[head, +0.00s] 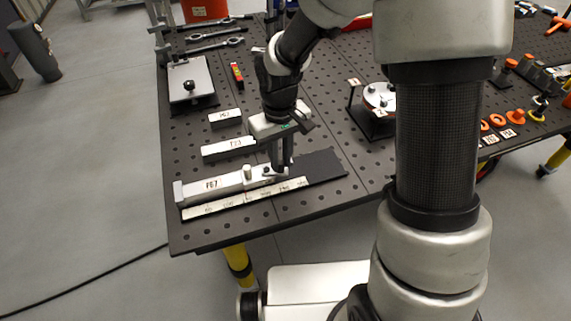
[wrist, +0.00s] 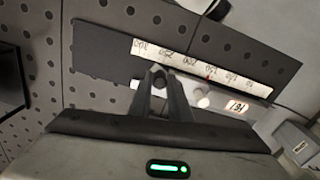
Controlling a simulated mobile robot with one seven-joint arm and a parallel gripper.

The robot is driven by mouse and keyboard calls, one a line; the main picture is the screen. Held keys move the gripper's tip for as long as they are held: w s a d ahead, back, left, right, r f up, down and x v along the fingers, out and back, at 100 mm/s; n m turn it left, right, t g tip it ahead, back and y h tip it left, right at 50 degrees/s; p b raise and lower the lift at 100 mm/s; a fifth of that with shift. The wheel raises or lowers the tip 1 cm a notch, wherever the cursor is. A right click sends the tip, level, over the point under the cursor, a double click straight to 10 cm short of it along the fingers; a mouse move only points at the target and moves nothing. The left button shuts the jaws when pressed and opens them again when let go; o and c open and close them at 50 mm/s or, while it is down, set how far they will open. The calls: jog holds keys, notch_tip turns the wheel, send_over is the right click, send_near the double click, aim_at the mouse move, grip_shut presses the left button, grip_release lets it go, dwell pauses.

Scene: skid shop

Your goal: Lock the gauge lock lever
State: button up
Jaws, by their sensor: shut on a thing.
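The gauge is a pale bar (head: 215,185) with a label reading P67, lying along the front of the dark table, behind a ruler strip (head: 245,199). In the wrist view the ruler (wrist: 200,68) runs across above the bar's labelled end (wrist: 237,106). My gripper (head: 279,170) points down at the right end of the bar, with its fingers close together. In the wrist view my gripper (wrist: 163,82) has its fingertips around a small dark part of the gauge, the lock lever (wrist: 158,72). The fingers hide most of the lever, so its angle cannot be told.
Labelled blocks, T23 (head: 229,148) and a smaller one (head: 225,117), lie behind the gauge. A plate with a black knob (head: 190,80) and wrenches (head: 215,45) are farther back. A round dial on a stand (head: 379,97) is to the right.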

jog(key=shift+s+a, duration=0.1)
jog(key=shift+s, duration=0.05)
jog(key=shift+s+a, duration=0.1)
jog(key=shift+s, duration=0.2)
jog(key=shift+s+a, duration=0.15)
dwell(0.3)
jog(key=shift+s+a, duration=0.15)
jog(key=shift+s, duration=0.05)
dwell(0.3)
jog(key=shift+s+a, duration=0.25)
jog(key=shift+b, duration=0.3)
